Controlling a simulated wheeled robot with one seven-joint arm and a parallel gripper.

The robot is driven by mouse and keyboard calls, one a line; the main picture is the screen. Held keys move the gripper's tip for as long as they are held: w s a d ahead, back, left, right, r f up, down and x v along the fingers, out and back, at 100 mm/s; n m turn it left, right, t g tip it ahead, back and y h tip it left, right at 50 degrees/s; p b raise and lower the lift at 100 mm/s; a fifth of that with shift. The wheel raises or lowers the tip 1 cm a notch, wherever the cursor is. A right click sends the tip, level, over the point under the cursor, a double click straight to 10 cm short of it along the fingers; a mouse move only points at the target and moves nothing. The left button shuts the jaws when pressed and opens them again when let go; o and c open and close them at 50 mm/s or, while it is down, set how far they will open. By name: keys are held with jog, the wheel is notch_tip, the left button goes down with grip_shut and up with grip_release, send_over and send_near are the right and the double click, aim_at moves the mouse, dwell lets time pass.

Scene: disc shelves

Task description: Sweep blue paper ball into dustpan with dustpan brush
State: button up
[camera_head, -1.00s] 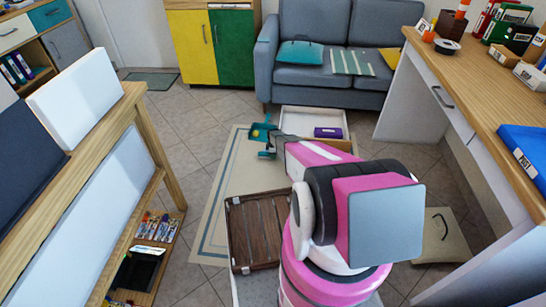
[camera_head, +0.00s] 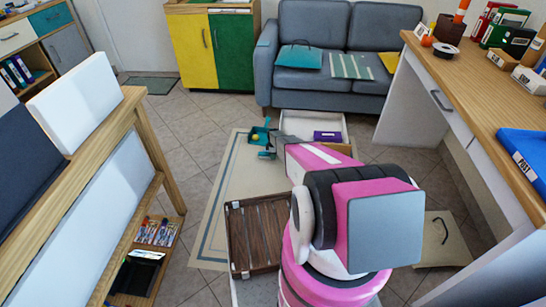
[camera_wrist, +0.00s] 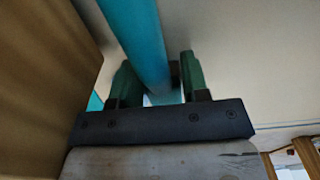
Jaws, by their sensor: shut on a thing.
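A teal dustpan (camera_head: 261,133) lies on the pale rug ahead of my arm, and a small yellow thing (camera_head: 255,137) shows at it. The teal brush (camera_head: 266,155) is low over the rug just in front of the dustpan, at the end of my arm. In the wrist view its blue-teal handle (camera_wrist: 135,38) runs between the two dark green fingers of my gripper (camera_wrist: 156,80), which is shut on it. The brush's bristles are not clear. I cannot make out a blue paper ball in either view; it may be hidden or too small.
A white open box (camera_head: 312,123) with a purple thing (camera_head: 327,136) stands beyond my gripper, before the grey sofa (camera_head: 330,65). A brown slatted crate (camera_head: 255,235) is nearer. A shelf (camera_head: 150,150) is on the left, a desk (camera_head: 480,70) on the right. Rug lies bare left of the brush.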

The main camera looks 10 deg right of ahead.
jog(key=shift+w+d, duration=0.15)
jog(key=shift+w, duration=0.35)
jog(key=shift+r, duration=0.15)
jog(key=s+r, duration=0.3)
jog(key=r, duration=0.6)
jog(key=shift+a+r, duration=0.35)
jog(key=shift+a, duration=0.1)
dwell(0.3)
dwell(0.4)
